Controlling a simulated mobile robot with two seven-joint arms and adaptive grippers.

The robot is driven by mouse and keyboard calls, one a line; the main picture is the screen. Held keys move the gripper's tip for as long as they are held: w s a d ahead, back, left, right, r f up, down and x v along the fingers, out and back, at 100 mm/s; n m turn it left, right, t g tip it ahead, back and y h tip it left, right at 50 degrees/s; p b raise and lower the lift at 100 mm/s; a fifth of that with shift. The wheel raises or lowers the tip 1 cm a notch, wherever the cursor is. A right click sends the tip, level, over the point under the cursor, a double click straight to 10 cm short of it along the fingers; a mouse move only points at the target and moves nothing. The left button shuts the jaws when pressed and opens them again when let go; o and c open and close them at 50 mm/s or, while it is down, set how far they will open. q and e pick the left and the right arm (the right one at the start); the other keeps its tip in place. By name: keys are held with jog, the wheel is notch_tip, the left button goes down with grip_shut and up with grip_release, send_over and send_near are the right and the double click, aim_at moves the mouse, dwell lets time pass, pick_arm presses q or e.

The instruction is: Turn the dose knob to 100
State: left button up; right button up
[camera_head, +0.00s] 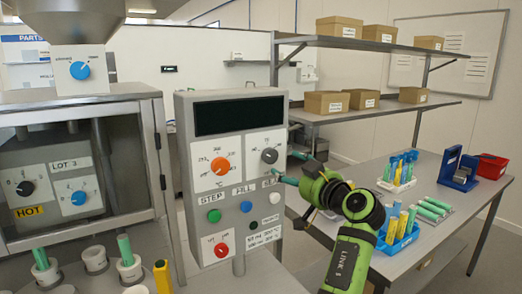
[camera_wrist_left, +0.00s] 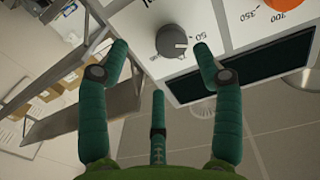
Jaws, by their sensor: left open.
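A grey dial knob (camera_head: 269,156) sits on a white scale plate at the upper right of the grey control box (camera_head: 182,200). I take it as the dose knob. In the left wrist view the knob (camera_wrist_left: 172,40) carries a pale pointer mark on its right side; the number it points at is not clear. My left gripper (camera_head: 289,167) is open just right of the knob in the head view. In the left wrist view its teal fingertips (camera_wrist_left: 159,47) are spread, with the knob beyond and between them. I see no clear contact. My right gripper is not in view.
An orange knob (camera_head: 220,165) is beside the grey one, above coloured buttons and a red knob (camera_head: 221,250). A dark display (camera_head: 238,115) is on top. A table (camera_head: 415,240) with tube racks stands right; a cabinet (camera_head: 80,135) stands left.

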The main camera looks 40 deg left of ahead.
aim_at(272, 155)
pick_arm(q)
jog(key=shift+n, duration=0.4)
jog(key=a+p, duration=0.1)
jog(key=a+r+p, duration=0.2)
jog(key=shift+w+a+r, duration=0.25)
jog(key=shift+w+a, duration=0.05)
jog(key=shift+w, duration=0.05)
jog(key=shift+f+p+x, duration=0.2)
jog(key=shift+p+x, duration=0.25)
jog(key=shift+x, duration=0.8)
jog(key=shift+a+f, duration=0.1)
jog(key=shift+a, duration=0.2)
jog(key=shift+w, duration=0.1)
jog(key=shift+d, duration=0.15)
jog(key=c, duration=1.1)
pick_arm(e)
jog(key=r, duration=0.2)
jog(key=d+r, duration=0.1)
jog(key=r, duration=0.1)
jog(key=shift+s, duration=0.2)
